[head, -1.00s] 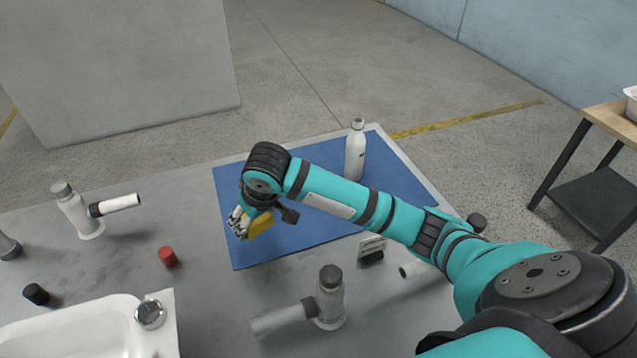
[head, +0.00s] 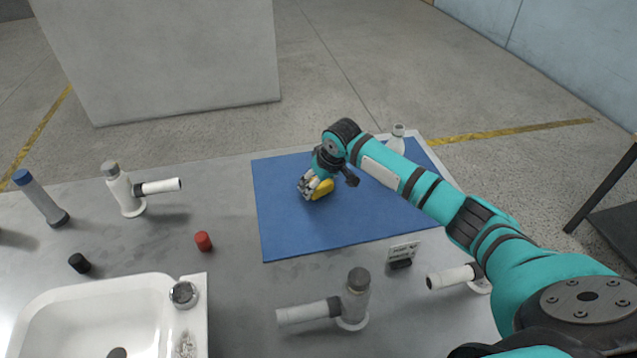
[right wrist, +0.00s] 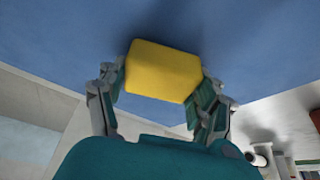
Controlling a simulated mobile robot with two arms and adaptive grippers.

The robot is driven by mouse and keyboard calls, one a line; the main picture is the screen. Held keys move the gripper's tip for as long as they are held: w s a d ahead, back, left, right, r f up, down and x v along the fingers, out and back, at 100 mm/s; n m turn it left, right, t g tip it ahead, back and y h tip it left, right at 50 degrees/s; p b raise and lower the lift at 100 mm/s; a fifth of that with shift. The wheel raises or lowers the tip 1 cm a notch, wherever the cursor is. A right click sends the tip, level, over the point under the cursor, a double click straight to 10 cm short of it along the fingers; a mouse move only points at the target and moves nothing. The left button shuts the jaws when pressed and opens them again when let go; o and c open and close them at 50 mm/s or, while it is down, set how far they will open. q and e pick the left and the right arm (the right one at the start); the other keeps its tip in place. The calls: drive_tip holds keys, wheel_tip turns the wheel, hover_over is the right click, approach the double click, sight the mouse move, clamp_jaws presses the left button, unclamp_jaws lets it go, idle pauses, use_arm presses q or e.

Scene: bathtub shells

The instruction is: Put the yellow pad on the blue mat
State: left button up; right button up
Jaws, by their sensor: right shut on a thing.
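The yellow pad (head: 322,189) is between the fingers of my right gripper (head: 312,190), which is shut on it. In the right wrist view the pad (right wrist: 163,71) fills the space between both fingers of the gripper (right wrist: 160,85), with blue behind it. The blue mat (head: 300,230) lies flat on the grey table. The gripper and pad are over the left-middle part of the mat. I cannot tell whether the pad touches the mat. My left gripper is not in view.
A white bottle (head: 396,140) stands at the mat's back right, partly behind my arm. A small sign (head: 403,253) and a grey-white fitting (head: 354,297) stand near the front edge. A red cap (head: 203,241), black cap (head: 79,263) and white basin (head: 60,300) are left. The mat's front left is clear.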

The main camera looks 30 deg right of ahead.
drive_tip(key=shift+f, duration=0.3)
drive_tip(key=shift+f, duration=0.1)
drive_tip(key=o, duration=1)
drive_tip(key=v, duration=1.2)
